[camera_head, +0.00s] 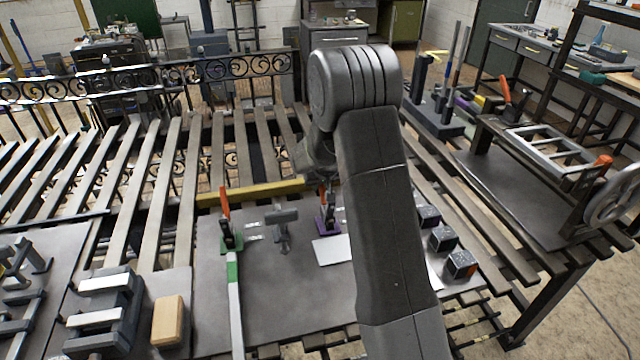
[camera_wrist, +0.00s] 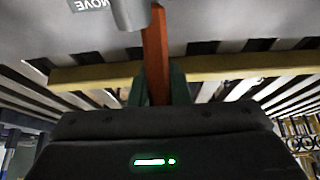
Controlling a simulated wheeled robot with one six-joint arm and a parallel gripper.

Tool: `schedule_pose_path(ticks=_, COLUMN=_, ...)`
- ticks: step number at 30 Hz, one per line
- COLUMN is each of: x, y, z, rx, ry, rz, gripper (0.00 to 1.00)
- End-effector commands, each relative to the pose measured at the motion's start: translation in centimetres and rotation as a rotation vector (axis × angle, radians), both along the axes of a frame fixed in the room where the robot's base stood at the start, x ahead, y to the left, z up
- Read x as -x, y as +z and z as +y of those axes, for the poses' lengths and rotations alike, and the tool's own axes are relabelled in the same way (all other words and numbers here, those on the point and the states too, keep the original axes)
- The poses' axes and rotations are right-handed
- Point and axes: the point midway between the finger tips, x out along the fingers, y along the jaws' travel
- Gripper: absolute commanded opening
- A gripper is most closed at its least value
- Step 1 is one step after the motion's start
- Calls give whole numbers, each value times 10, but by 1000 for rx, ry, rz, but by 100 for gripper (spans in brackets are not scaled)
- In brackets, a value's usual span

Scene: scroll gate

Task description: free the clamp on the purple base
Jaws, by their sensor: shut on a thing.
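The clamp on the purple base (camera_head: 325,224) stands on the grey plate, just in front of a yellow bar. Its upper part is largely hidden in the head view by my arm and gripper. In the wrist view an orange handle (camera_wrist: 156,50) rises upright between my gripper's fingers (camera_wrist: 160,85), which are shut on it. A grey cylindrical part (camera_wrist: 132,12) is beside the handle. A second clamp, on a green base (camera_head: 231,243), stands to the left with its orange handle (camera_head: 224,203) upright.
The yellow bar (camera_head: 265,192) runs behind both clamps and also crosses the wrist view (camera_wrist: 90,75). A grey T-shaped piece (camera_head: 282,225) stands between the clamps. A white card (camera_head: 331,250) lies before the purple base. Several dark cubes (camera_head: 443,239) stand at right.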

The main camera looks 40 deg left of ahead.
Motion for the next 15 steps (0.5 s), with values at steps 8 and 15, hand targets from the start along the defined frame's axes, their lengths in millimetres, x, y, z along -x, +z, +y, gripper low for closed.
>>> schedule_pose_path(ticks=8, x=0, y=-1, z=0, rx=1, ry=0, rz=1, gripper=38)
schedule_pose_path(ticks=15, x=0, y=0, z=0, rx=0, ry=0, rz=0, gripper=38)
